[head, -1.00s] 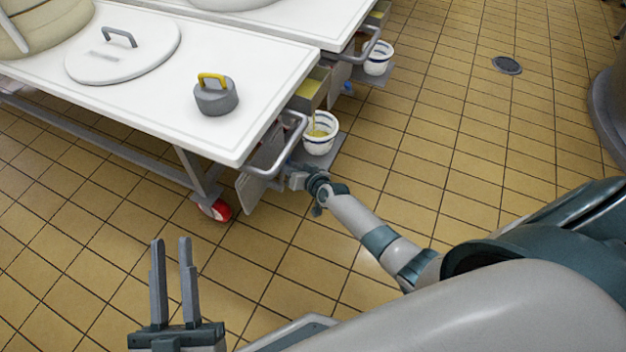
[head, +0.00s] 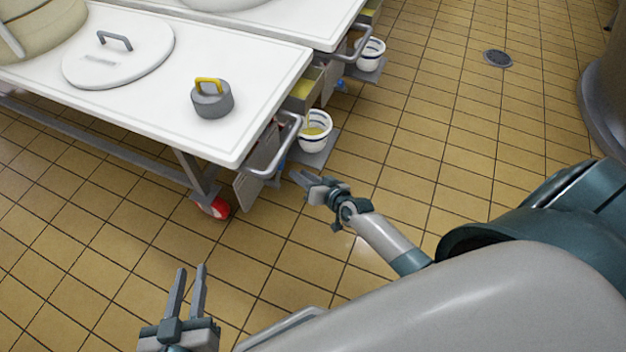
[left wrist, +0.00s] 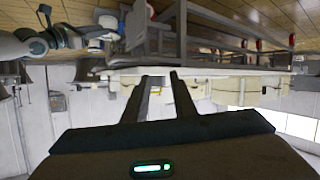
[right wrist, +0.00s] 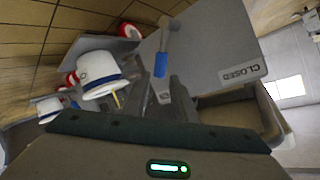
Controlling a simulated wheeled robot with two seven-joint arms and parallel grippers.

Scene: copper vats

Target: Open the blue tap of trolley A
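The blue tap (right wrist: 161,65) shows in the right wrist view as a blue grip on a grey stem, in front of a grey plate (right wrist: 205,45) marked CLOSED. In the head view only a small bit of blue (head: 283,164) shows under the near trolley (head: 235,140). No letter A is readable. My right gripper (head: 303,184) is beside that trolley's end, apart from it; its fingers (right wrist: 163,90) are parted and empty, with the tap beyond them. My left gripper (head: 192,268) is open and empty over the floor, in front of the trolley.
A white blue-banded bucket (head: 314,142) with yellow liquid stands on a low shelf by the tap. A grey handle bar (head: 284,145) juts from the trolley end. A second trolley (head: 300,25) and bucket (head: 371,55) are behind.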

